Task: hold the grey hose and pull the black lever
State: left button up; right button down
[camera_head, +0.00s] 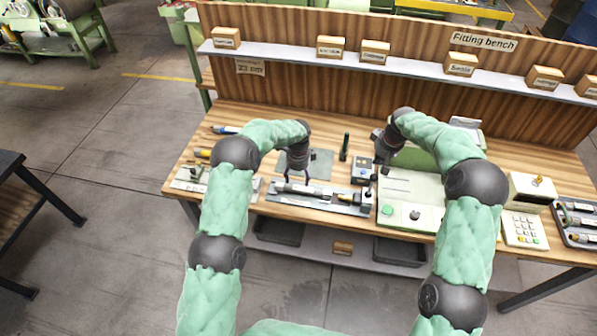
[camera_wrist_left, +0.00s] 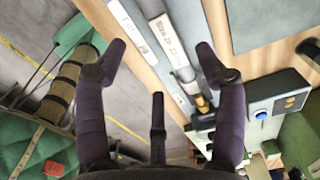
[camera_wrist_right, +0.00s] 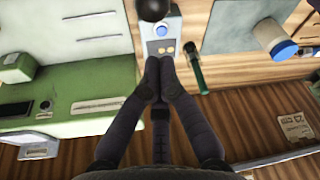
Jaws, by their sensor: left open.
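A grey hose-like tube (camera_head: 305,190) lies in a metal fixture along the bench's front edge. A brass-coloured part (camera_wrist_left: 201,103) at its end shows in the left wrist view. My left gripper (camera_head: 297,178) is open above the tube, apart from it as far as I can tell; the left wrist view shows the space between its fingers (camera_wrist_left: 158,62) empty. A black round knob (camera_wrist_right: 153,9), seemingly the lever's end, stands at the top of the right wrist view. My right gripper (camera_wrist_right: 159,68) is shut and empty just short of it; in the head view its fingers are largely hidden.
A small grey box with a blue button (camera_wrist_right: 162,32) stands beside the knob. A pale green machine (camera_head: 405,205) lies to the right, then a keypad (camera_head: 525,230). The shelf (camera_head: 420,68) crosses the back.

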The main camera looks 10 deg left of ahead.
aim_at(298, 189)
pick_arm(q)
notch_tip(298, 189, down, 9)
jog(key=shift+r, duration=0.1)
dwell(0.3)
jog(key=c, duration=1.3)
